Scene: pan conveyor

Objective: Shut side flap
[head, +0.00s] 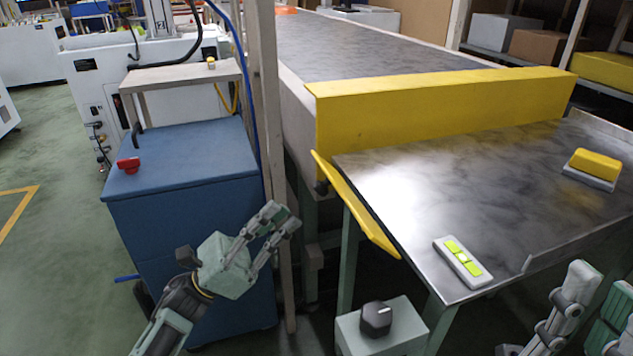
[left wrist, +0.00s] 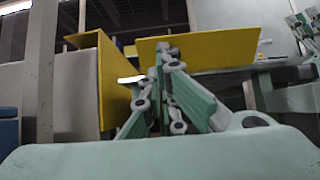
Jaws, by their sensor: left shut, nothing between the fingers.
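The side flap (head: 355,205) is a narrow yellow plate along the left edge of the metal table. It stands tilted outward from that edge, with a gap at its far end. In the left wrist view a yellow panel, likely the flap (left wrist: 215,50), lies beyond my fingers. My left gripper (head: 280,220) is shut and empty, to the left of the flap and apart from it in the head view. Its fingers close together in the left wrist view (left wrist: 162,52). My right gripper (head: 598,280) is partly cut off at the lower right.
A tall yellow barrier (head: 440,110) crosses the conveyor (head: 360,50) end behind the metal table (head: 430,190). A blue cabinet (head: 185,160) and a post (head: 268,120) stand left.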

